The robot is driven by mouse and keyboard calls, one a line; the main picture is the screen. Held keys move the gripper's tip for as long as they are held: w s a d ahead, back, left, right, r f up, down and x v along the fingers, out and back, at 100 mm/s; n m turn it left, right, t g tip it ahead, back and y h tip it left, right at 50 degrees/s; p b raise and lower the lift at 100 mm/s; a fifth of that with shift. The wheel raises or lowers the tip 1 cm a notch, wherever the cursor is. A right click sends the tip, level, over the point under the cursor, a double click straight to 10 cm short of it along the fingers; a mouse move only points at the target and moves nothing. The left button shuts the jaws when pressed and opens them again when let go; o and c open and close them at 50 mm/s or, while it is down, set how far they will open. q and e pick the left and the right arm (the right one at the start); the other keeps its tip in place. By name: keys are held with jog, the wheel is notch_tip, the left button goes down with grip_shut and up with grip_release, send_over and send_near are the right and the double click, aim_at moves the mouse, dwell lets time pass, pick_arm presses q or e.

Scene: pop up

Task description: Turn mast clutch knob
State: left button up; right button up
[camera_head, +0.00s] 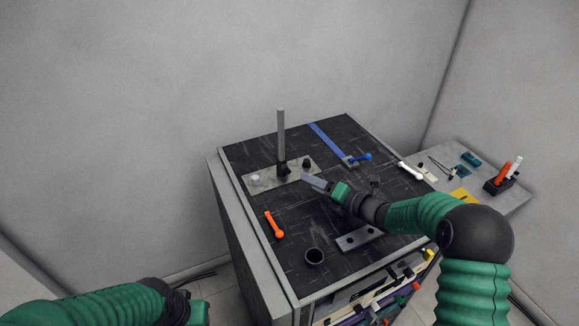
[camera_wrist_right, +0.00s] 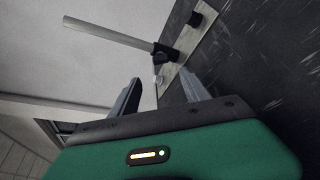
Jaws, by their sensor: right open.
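The grey mast (camera_head: 281,135) stands upright on a pale metal plate (camera_head: 265,184) near the back left of the dark bench top. A black clamp-like part (camera_head: 283,169) sits at its foot, and a separate black knob (camera_head: 306,163) stands to its right. I cannot tell which is the clutch knob. My right gripper (camera_head: 314,182) is open and empty, just in front of the plate's right part. In the right wrist view, the mast (camera_wrist_right: 105,33) and its clamp (camera_wrist_right: 163,54) lie beyond the open fingers (camera_wrist_right: 160,88). My left gripper (camera_head: 193,308) is low at left, its fingers unclear.
A side table (camera_head: 510,200) holds small tools. The bench's front left is mostly clear.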

aim_at(289, 171)
jog(key=p+x, duration=0.1)
jog(key=x, duration=0.2)
jog(key=p+x, duration=0.1)
jog(key=x, duration=0.2)
jog(key=shift+w+d, duration=0.1)
jog(key=shift+w, duration=0.25)
jog(key=p+x, duration=0.1)
jog(key=x, duration=0.3)
jog(key=shift+w+f, duration=0.1)
jog(key=shift+f, duration=0.1)
jog(key=shift+a, duration=0.35)
jog(key=shift+r, duration=0.1)
jog(key=shift+c, duration=0.6)
jog(key=shift+d, duration=0.3)
jog(key=c, duration=0.7)
grip_shut()
jog(key=shift+a, duration=0.1)
